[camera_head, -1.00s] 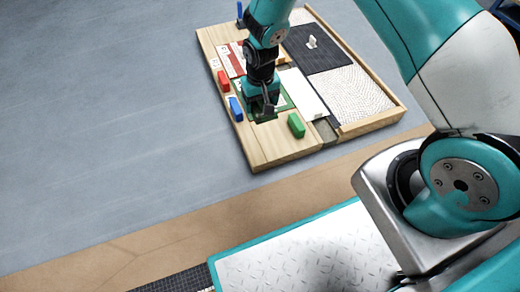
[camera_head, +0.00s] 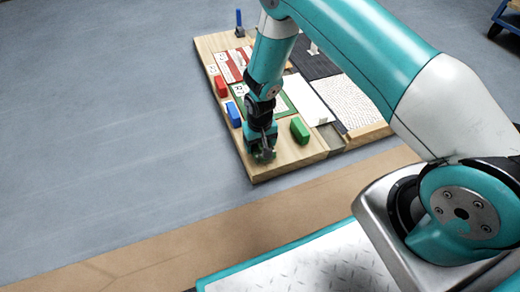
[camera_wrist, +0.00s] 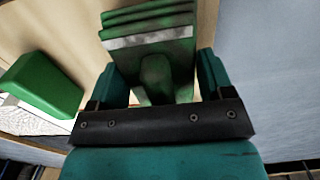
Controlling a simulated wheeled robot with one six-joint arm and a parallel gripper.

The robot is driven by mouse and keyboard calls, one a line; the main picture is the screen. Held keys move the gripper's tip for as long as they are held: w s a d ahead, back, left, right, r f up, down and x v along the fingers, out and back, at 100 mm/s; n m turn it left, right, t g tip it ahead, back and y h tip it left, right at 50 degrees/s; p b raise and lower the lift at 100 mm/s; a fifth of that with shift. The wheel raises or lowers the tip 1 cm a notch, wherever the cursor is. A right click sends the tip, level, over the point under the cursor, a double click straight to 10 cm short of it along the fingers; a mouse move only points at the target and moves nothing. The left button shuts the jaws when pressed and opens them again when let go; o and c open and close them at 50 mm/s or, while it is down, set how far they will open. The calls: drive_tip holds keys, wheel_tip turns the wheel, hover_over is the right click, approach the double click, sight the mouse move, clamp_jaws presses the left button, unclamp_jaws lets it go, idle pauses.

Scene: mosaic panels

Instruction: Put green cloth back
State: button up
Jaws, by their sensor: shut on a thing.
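A green layered thing with a pale stripe, which looks like the folded green cloth (camera_wrist: 150,25), is between the fingers of my gripper (camera_wrist: 160,80) in the wrist view. My gripper is shut on it. In the head view my gripper (camera_head: 262,155) is low over the bare near-left end of the wooden board (camera_head: 290,160). Only a dark green bit of the cloth shows at its tip there. I cannot tell whether the cloth touches the board. A panel with a green border (camera_head: 286,105) lies just behind my gripper, partly hidden by my arm.
A green block (camera_head: 300,128) stands on the board right of my gripper, also in the wrist view (camera_wrist: 45,80). Blue (camera_head: 233,114) and red (camera_head: 221,86) blocks stand along the left edge. White (camera_head: 308,98), textured (camera_head: 350,100) and black (camera_head: 312,62) panels lie to the right.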

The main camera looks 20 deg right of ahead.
drive_tip(key=shift+f, duration=0.95)
drive_tip(key=shift+r, duration=0.15)
drive_tip(key=o, duration=0.8)
